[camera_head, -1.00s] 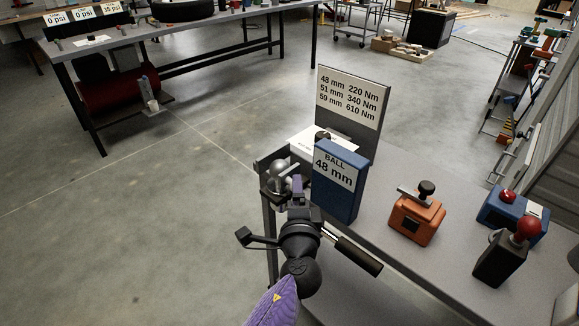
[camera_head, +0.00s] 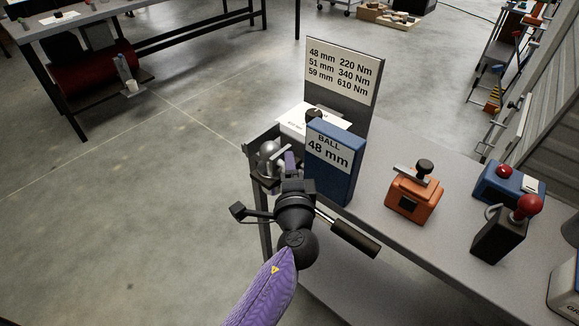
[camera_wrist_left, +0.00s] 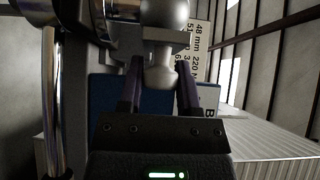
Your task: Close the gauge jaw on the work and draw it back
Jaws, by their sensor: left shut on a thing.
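My left gripper (camera_head: 289,166) is at the bench's left end, beside the blue block labelled "BALL 48 mm" (camera_head: 331,165). In the left wrist view its two dark purple fingers (camera_wrist_left: 158,76) stand either side of a grey metal knob (camera_wrist_left: 160,73) and are shut on it. A silver ball-shaped part (camera_head: 268,151) shows just left of the fingers in the head view. Which of these metal parts is the gauge jaw, I cannot tell. The contact is hidden from the head by the gripper. My right gripper is not in view.
A sign with mm and Nm values (camera_head: 342,70) stands behind the blue block. An orange box with a lever (camera_head: 413,198), a red-knobbed black box (camera_head: 499,239) and a blue box with a red button (camera_head: 508,184) stand to the right. A black-gripped rod (camera_head: 354,238) lies right of my wrist.

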